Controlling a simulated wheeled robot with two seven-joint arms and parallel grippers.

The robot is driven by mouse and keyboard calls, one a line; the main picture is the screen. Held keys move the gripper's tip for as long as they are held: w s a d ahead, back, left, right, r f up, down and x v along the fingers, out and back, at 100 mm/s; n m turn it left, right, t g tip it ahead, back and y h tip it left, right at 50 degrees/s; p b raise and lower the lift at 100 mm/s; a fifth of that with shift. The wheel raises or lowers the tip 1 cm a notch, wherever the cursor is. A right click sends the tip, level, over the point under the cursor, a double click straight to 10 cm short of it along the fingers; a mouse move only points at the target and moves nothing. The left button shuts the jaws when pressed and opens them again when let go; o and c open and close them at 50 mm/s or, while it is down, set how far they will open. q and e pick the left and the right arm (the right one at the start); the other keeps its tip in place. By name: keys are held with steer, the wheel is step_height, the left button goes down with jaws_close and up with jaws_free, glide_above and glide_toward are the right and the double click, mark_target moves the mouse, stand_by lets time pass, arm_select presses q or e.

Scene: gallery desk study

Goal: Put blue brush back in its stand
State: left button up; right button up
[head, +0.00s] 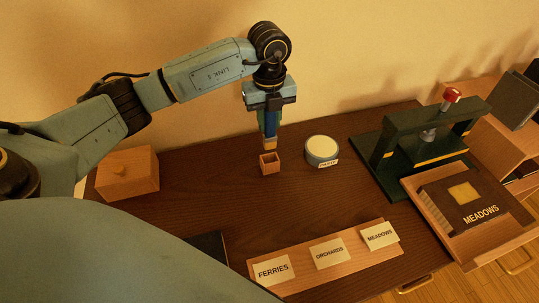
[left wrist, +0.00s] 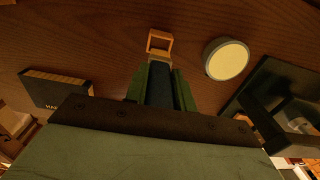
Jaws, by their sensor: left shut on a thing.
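My left gripper (head: 268,120) points down and is shut on the blue brush (head: 270,129), which hangs upright with its pale tip lowest. In the left wrist view the brush (left wrist: 160,88) shows between the fingers. The stand, a small open wooden box (head: 270,168), is on the dark desk just below the tip. In the left wrist view the stand's rim (left wrist: 150,43) lies just beyond the brush end. The tip appears slightly above and behind the rim; I cannot tell whether it touches. My right gripper is not in view.
A round pale-topped jar (head: 321,151) stands right of the stand. A green press (head: 425,140) and an open wooden tray (head: 490,245) are further right. A lidded wooden box (head: 128,174) is at left. A board (head: 305,275) with labelled cards lies in front.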

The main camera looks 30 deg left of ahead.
mark_target(269, 144)
arm_select(q)
step_height(269, 144, down, 8)
steer(key=shift+r+b, duration=0.2)
steer(key=shift+b, duration=0.2)
steer(key=shift+f, duration=0.4)
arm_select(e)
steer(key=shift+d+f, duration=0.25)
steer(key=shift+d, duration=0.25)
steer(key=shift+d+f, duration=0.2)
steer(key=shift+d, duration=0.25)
arm_select(q)
steer(key=shift+f, duration=0.1)
steer(key=o, duration=1)
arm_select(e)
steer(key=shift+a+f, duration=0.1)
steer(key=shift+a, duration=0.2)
